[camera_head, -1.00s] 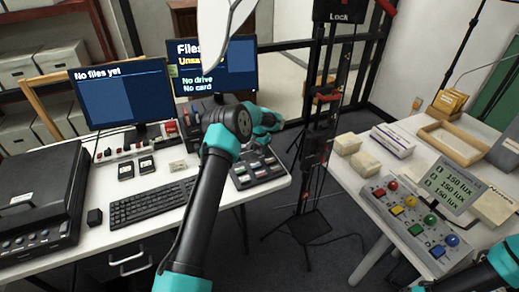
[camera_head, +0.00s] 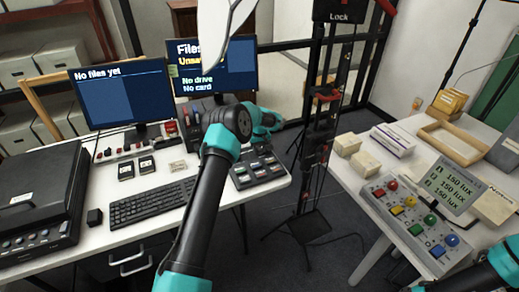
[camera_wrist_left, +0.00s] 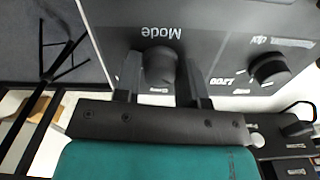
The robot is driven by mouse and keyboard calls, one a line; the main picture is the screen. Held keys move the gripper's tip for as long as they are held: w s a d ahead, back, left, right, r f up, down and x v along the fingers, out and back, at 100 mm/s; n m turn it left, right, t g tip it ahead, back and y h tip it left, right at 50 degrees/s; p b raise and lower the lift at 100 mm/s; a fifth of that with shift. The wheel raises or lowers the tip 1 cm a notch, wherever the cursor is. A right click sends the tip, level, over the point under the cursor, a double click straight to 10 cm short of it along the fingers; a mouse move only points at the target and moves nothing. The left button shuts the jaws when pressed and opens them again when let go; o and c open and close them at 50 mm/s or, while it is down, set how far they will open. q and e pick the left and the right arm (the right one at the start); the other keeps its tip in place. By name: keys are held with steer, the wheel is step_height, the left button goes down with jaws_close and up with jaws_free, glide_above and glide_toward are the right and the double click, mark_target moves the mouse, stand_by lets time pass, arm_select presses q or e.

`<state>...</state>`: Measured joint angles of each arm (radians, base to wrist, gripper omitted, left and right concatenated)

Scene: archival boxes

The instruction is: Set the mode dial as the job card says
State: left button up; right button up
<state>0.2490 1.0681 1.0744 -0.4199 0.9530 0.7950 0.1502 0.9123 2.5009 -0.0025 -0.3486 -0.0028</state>
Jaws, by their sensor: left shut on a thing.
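The mode dial (camera_wrist_left: 160,66) is a dark round knob on a dark panel (camera_wrist_left: 215,20), beside the upside-down label "Mode", in the left wrist view. My left gripper (camera_wrist_left: 160,80) has one finger on each side of the dial and is shut on it. The dial's pointer and setting cannot be read. In the head view my left arm covers the dial, and the fingertips are hidden. My right arm shows only at the lower right corner; its gripper is out of view. I cannot identify a readable job card.
A second knob (camera_wrist_left: 270,68) sits beside the dial. The desk holds a keyboard (camera_head: 150,203), two monitors (camera_head: 120,92) and a button box (camera_head: 262,170). A tall black stand (camera_head: 318,130) separates it from the right table, with a coloured-button console (camera_head: 415,222).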

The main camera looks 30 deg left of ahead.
mark_target(260, 149)
arm_select(q)
steer(key=shift+n, duration=0.9)
steer(key=o, duration=0.9)
step_height(260, 149, up, 17)
steer(key=shift+r, duration=0.2)
stand_by(0.4)
